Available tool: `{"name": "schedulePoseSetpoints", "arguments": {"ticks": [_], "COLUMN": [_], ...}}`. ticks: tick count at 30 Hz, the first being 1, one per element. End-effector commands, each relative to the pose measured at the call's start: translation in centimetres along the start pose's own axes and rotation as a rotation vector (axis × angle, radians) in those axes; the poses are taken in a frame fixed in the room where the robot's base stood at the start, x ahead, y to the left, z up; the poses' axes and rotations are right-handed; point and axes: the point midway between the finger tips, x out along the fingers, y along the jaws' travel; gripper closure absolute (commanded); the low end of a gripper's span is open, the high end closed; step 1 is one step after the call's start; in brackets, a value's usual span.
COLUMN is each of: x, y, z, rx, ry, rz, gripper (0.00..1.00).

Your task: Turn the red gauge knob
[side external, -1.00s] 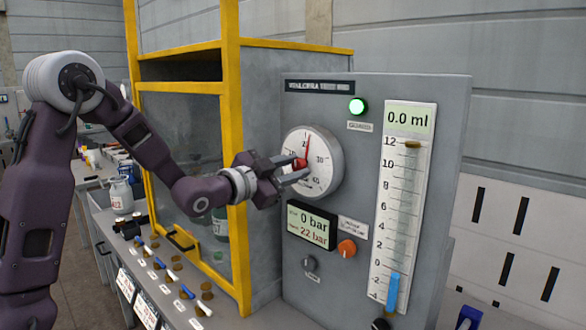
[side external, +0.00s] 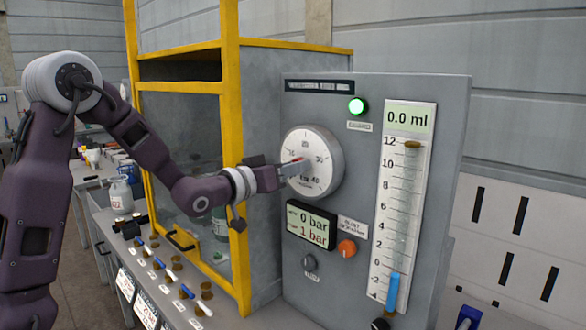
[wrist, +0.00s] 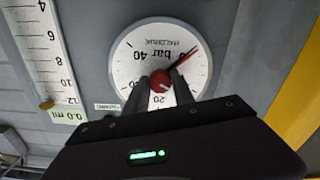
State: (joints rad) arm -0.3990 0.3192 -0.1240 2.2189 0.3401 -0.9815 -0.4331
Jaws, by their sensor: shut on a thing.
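The round white gauge (side external: 322,150) is on the upright grey panel and carries a bar scale. It also shows in the wrist view (wrist: 135,65), upside down. The red knob (wrist: 160,82) sits at the gauge's centre, with its red pointer (wrist: 186,58) near the zero end of the scale. My gripper (side external: 297,166) is shut on the knob, with one dark finger on each side in the wrist view (wrist: 160,88). In the side view the fingers hide most of the knob. The display (side external: 311,226) below the gauge reads 0 bar above and 1 bar below.
An orange knob (side external: 347,249) and a small grey knob (side external: 309,262) are below the gauge. A level tube (side external: 403,200) reading 0.0 ml is at right. A green lamp (side external: 358,106) is lit above. A yellow-framed cabinet (side external: 245,200) stands close behind my wrist.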

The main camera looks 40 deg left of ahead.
Motion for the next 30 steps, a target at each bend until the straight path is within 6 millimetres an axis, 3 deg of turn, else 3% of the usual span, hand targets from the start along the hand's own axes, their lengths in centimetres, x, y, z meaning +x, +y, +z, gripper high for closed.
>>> {"name": "schedulePoseSetpoints", "arguments": {"ticks": [12, 30], "x": [-0.02, -0.02], "y": [0.0, 0.01], "z": [0.02, 0.03], "rx": [-0.199, -0.236], "ry": [-0.001, -0.001], "rz": [0.0, 0.0], "gripper": [1.0, 1.0]}}
